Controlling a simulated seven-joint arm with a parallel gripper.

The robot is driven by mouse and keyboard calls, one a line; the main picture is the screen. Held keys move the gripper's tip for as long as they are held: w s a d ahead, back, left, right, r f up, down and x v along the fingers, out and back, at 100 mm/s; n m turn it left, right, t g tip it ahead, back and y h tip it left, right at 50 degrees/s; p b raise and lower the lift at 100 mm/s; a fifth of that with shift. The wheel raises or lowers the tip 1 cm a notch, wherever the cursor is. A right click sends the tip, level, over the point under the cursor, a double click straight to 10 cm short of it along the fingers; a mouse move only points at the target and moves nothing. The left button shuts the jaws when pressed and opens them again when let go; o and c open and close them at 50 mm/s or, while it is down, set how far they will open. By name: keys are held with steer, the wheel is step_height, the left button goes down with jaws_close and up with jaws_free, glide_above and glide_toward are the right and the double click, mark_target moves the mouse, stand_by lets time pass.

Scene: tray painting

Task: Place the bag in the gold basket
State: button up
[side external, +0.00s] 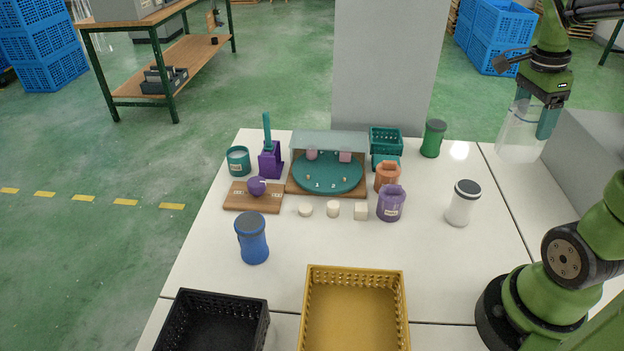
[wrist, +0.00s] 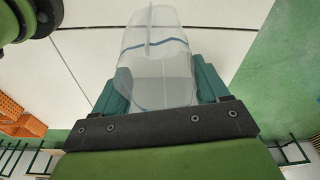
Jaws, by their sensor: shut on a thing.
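A clear, see-through bag (side external: 519,130) hangs from my gripper (side external: 537,112) above the right rear of the table. In the wrist view the bag (wrist: 155,65) lies between the two teal fingers of my gripper (wrist: 160,88), which are shut on it. The gold basket (side external: 355,308) stands at the table's front, in the middle of the side view, and looks empty. My gripper is far behind it and to its right, well above the table.
A black basket (side external: 213,322) stands left of the gold one. A white canister (side external: 461,203), purple jar (side external: 391,203), orange jar (side external: 387,177), green canister (side external: 433,138) and blue canister (side external: 252,238) stand on the table. A round teal board (side external: 327,172) sits further back.

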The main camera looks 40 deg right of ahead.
steer(key=w+a+n+t, duration=0.1)
steer(key=w+a+n, duration=0.3)
steer(key=a, duration=1)
steer(key=w+a+n, duration=0.3)
steer(key=w+a, duration=0.4)
steer(key=a, duration=0.7)
steer(key=s+a+n, duration=0.2)
steer(key=s+a, duration=0.3)
steer(key=a, duration=0.4)
steer(key=s+a+n, duration=0.2)
steer(key=s+a, duration=0.3)
steer(key=a, duration=0.4)
steer(key=shift+t, duration=0.3)
steer(key=shift+a+f, duration=0.15)
steer(key=shift+f, duration=3.7)
steer(key=shift+a+f, duration=0.1)
steer(key=shift+f, duration=3.7)
steer(key=shift+f, duration=0.1)
